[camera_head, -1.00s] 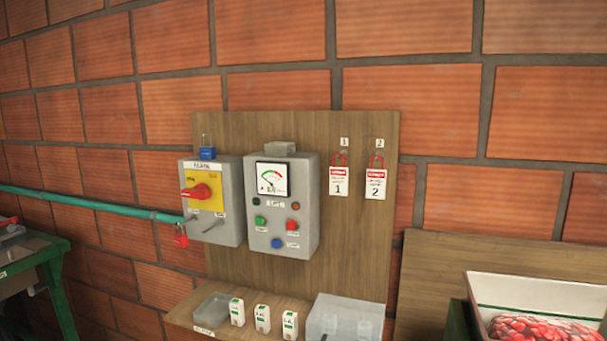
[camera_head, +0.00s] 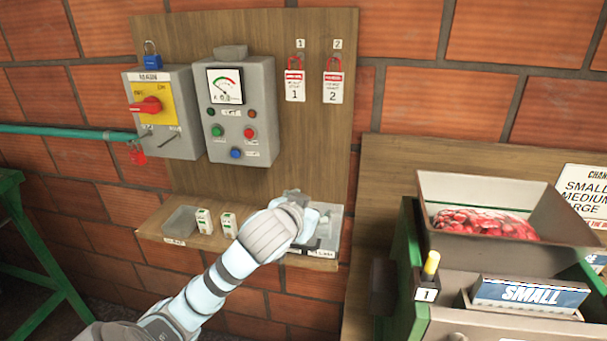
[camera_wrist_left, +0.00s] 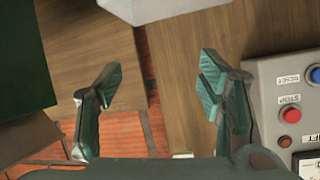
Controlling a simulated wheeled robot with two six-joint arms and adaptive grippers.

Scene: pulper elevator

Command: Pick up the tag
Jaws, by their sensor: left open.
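Two white-and-red tags hang side by side on the wooden board: tag 1 (camera_head: 295,88) on the left and tag 2 (camera_head: 333,90) on the right, each under a small number plate. My left arm reaches up from the bottom in the head view. My left gripper (camera_wrist_left: 158,95) is open and empty in the left wrist view, its two fingers apart with board and brick behind them. In the head view its wrist is below the tags, in front of the shelf, and its fingertips are largely hidden. No tag is visible in the left wrist view. My right gripper is not in view.
A grey meter box (camera_head: 240,110) with buttons and a main switch box (camera_head: 163,115) are left of the tags. A shelf (camera_head: 160,238) below holds a tray, small cartons and a clear box (camera_head: 330,230). A bin of red fruit (camera_head: 500,190) stands right.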

